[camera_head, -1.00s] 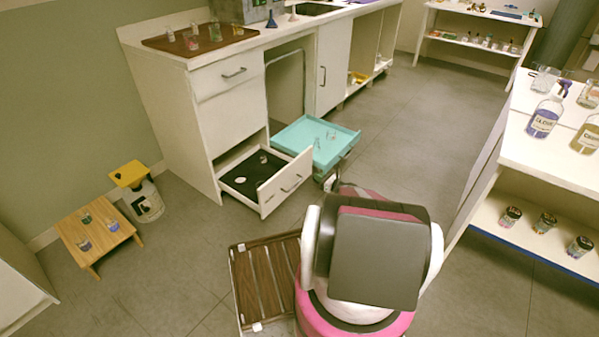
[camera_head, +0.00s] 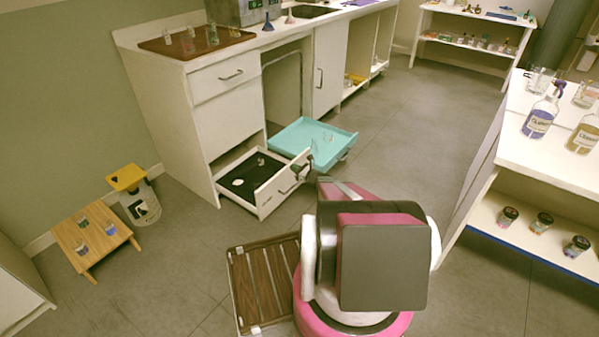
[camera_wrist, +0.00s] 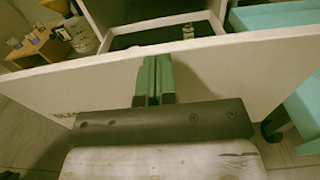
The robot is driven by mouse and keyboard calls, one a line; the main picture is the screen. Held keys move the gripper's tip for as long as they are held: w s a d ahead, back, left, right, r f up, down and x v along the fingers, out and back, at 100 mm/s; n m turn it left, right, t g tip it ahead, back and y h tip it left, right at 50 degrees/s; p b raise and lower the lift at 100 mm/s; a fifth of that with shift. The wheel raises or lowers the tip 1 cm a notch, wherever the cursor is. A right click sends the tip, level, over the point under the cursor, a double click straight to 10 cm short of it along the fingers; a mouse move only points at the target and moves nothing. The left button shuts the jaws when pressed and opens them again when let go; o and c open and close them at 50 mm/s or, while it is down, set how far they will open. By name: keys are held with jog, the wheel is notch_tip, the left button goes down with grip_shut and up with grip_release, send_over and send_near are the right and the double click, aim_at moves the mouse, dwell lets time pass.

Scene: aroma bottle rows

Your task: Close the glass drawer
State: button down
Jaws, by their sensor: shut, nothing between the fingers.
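A white lower drawer (camera_head: 284,187) stands pulled out from the white cabinet, with a dark inside and a small glass item in it. A turquoise drawer (camera_head: 287,133) stands open beside it and holds small clear glass items. I cannot tell by label which is the glass drawer. My gripper (camera_head: 310,163) is at the right end of the white drawer's front panel. In the wrist view my green fingertips (camera_wrist: 154,75) are together, empty, in front of the white panel (camera_wrist: 220,68). Whether they touch it is unclear. The drawer's handle is mostly hidden in the wrist view.
A wooden stool (camera_head: 95,238) with small glasses and a yellow-topped container (camera_head: 140,205) stand at the left. A white shelf unit (camera_head: 560,165) with bottles is at the right. Grey floor (camera_head: 400,120) is clear between the counters.

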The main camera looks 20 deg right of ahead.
jog(key=shift+w+a, duration=0.1)
dwell(0.3)
jog(key=x, duration=3.4)
